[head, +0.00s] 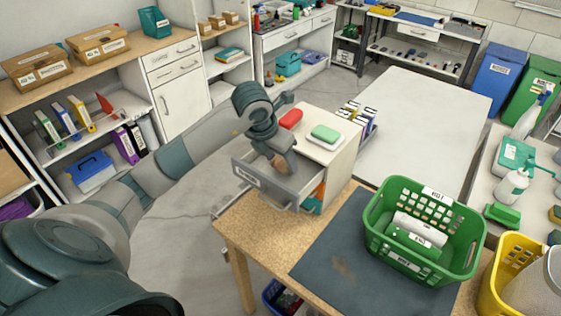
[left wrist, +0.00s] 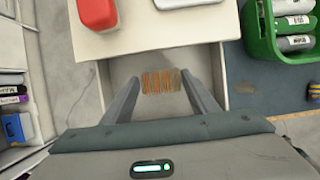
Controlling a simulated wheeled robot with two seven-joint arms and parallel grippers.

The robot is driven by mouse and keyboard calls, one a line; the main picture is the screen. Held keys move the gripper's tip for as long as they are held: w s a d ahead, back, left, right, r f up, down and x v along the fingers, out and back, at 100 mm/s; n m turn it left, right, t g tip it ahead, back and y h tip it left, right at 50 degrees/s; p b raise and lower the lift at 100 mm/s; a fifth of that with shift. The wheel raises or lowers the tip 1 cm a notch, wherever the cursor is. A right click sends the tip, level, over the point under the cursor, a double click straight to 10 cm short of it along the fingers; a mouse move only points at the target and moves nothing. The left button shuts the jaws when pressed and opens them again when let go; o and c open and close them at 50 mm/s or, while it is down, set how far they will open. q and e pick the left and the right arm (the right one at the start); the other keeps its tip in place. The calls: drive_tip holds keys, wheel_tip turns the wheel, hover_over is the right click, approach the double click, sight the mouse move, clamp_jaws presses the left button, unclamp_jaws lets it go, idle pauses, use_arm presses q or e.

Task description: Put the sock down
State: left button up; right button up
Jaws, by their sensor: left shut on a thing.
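The sock, brown and orange striped, is between the fingers of my left gripper (head: 277,164). It shows best in the left wrist view (left wrist: 161,81), where the gripper (left wrist: 160,88) is shut on it. In the head view only a small brownish part of the sock (head: 284,166) shows. The gripper points down over an open grey drawer (head: 258,187) of a small white cabinet (head: 338,160). I cannot tell whether the sock touches the drawer floor. My right gripper is not in view.
A red box (head: 291,118) and a green-topped white container (head: 325,135) stand on the cabinet. A green basket (head: 377,235) with rolled items sits on a dark mat (head: 335,245) to the right. A yellow basket (head: 497,275) stands farther right. The pale table (head: 425,110) behind is mostly clear.

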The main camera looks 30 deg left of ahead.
use_arm(q)
drive_tip(key=shift+f+p, duration=0.3)
drive_tip(key=shift+f, duration=0.7)
drive_tip(key=shift+f, duration=0.1)
drive_tip(key=o, duration=1)
